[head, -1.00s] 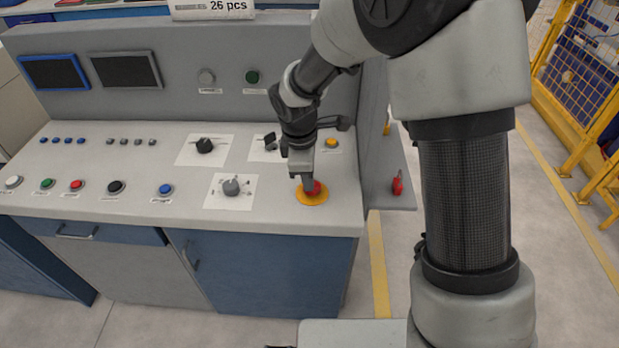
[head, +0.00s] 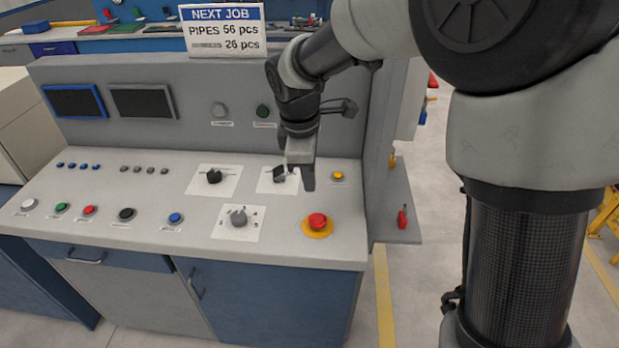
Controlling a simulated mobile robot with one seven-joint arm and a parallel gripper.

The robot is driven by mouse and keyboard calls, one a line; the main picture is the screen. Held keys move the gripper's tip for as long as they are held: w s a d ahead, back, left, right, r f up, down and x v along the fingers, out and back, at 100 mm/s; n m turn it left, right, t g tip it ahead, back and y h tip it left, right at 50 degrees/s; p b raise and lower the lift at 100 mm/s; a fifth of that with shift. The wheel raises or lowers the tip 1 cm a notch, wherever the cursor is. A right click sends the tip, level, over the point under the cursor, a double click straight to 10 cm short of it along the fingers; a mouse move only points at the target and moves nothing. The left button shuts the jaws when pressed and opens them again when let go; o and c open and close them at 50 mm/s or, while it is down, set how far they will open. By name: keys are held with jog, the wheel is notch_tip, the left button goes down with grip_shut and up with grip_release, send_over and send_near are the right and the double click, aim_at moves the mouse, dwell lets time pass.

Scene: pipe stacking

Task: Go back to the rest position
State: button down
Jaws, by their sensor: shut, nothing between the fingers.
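My gripper (head: 305,180) is shut and empty. It points down above the desk of the grey control console (head: 110,225), behind the red emergency button (head: 317,220) as I see it. The red button sits on a yellow round base and is fully in view. The gripper is apart from the button, and its tip appears close to the black switch (head: 279,174) on its white plate. How high it is above the desk I cannot tell exactly.
A sign reading "NEXT JOB" (head: 222,30) stands on top of the console. Knobs and coloured buttons, such as the blue button (head: 175,219), cover the desk. A side shelf (head: 398,225) juts out at the right.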

jog(key=s+d+r+m+t+p, duration=0.2)
jog(key=s+d+r+m, duration=0.6)
jog(key=d+r, duration=0.35)
jog(key=s+d+r+m, duration=0.2)
jog(key=s+m, duration=0.2)
jog(key=s, duration=0.2)
jog(key=s+d+r+m+t+y+p, duration=0.1)
jog(key=s+d+m, duration=0.2)
jog(key=s+m, duration=0.2)
jog(key=shift+s+d+r+m+t+p, duration=0.15)
jog(key=shift+s+r+m+t+p, duration=0.2)
jog(key=shift+s, duration=0.4)
